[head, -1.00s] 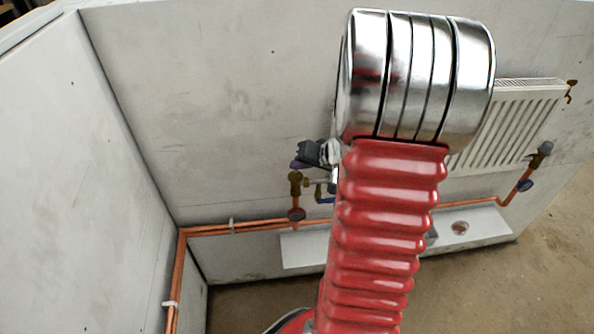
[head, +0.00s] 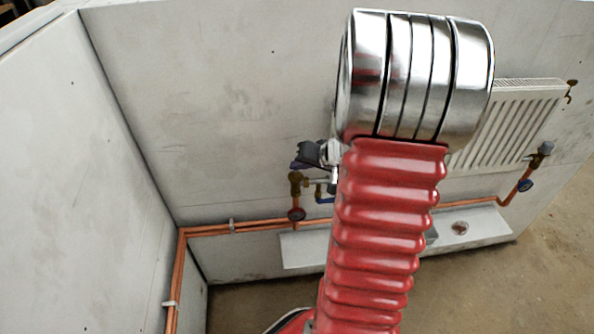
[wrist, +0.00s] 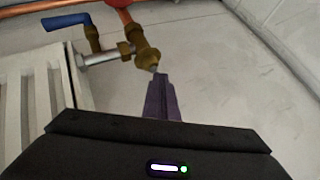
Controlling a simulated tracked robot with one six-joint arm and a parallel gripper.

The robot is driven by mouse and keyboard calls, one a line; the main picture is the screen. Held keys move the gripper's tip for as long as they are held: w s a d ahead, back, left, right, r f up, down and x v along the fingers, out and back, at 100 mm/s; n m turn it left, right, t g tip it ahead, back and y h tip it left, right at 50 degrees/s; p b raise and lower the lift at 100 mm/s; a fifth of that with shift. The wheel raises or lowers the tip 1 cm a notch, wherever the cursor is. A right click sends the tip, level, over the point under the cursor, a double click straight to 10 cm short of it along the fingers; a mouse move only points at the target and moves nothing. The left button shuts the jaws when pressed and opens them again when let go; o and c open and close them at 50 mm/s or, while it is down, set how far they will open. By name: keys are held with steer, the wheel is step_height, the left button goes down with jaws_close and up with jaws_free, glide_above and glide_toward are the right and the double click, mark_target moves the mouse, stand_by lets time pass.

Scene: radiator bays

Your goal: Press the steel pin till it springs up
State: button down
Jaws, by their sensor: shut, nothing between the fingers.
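A brass valve body (wrist: 147,50) stands at the radiator's pipe in the wrist view, with the small steel pin (wrist: 154,69) at its end. My gripper (wrist: 160,76) is shut and empty. Its dark purple fingertips are right at the pin and seem to touch it, though a tiny gap cannot be ruled out. The pin's travel is too small to tell. In the head view my gripper (head: 296,166) is just above the brass valve (head: 295,184), partly hidden by my arm, and the pin cannot be made out.
A blue lever (wrist: 65,20) and a silver fitting (wrist: 98,58) sit beside the valve. Copper pipes (head: 205,230) run along the wall. A white ledge (head: 480,228) lies below, and the left wall (head: 80,170) is clear.

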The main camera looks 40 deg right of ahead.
steer(key=shift+r, duration=0.6)
step_height(320, 180, up, 5)
stand_by(0.7)
stand_by(0.7)
